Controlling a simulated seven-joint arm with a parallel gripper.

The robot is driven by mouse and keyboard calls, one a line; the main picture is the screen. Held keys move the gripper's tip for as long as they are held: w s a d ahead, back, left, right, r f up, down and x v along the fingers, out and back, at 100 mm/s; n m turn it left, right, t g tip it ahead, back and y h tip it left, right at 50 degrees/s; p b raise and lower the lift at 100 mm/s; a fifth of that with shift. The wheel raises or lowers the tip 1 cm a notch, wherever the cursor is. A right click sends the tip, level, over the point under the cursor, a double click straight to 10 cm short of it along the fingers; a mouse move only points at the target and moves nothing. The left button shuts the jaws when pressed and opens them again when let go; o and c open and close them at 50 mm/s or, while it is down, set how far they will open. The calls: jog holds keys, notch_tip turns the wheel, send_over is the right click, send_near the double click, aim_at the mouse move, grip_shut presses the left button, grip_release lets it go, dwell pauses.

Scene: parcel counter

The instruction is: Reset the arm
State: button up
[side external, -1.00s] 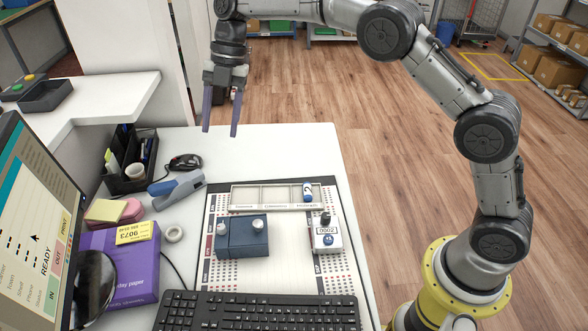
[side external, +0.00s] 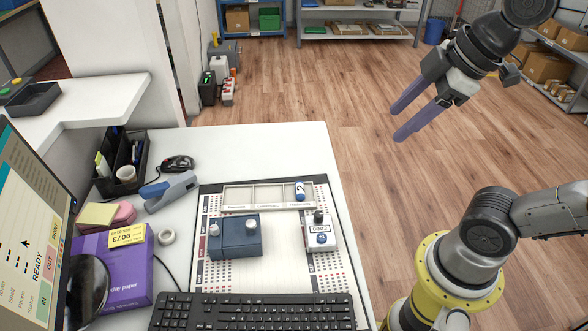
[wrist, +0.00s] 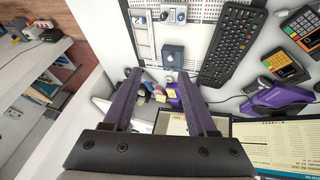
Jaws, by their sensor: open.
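My gripper (side external: 398,124) is open and empty in the side external view. It hangs in the air over the wooden floor, right of the counter and apart from everything. Its two purple fingers point down and left. In the wrist view my gripper (wrist: 160,75) also shows its fingers spread with nothing held between them.
On the counter (side external: 270,145) lie a pegboard with a blue box (side external: 235,238), a white device (side external: 320,236), and a tray (side external: 253,208) holding a blue-white cylinder (side external: 300,191). A keyboard (side external: 255,312), stapler (side external: 168,190) and purple box (side external: 110,272) stand around it.

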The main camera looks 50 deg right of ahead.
notch_tip(320, 180, down, 6)
jog(key=s+d+m, duration=0.1)
jog(key=s+m, duration=0.1)
jog(key=m, duration=0.5)
jog(key=shift+s+d+r+m+h, duration=0.15)
jog(key=shift+s+m+h, duration=0.05)
jog(key=shift+m+h, duration=0.2)
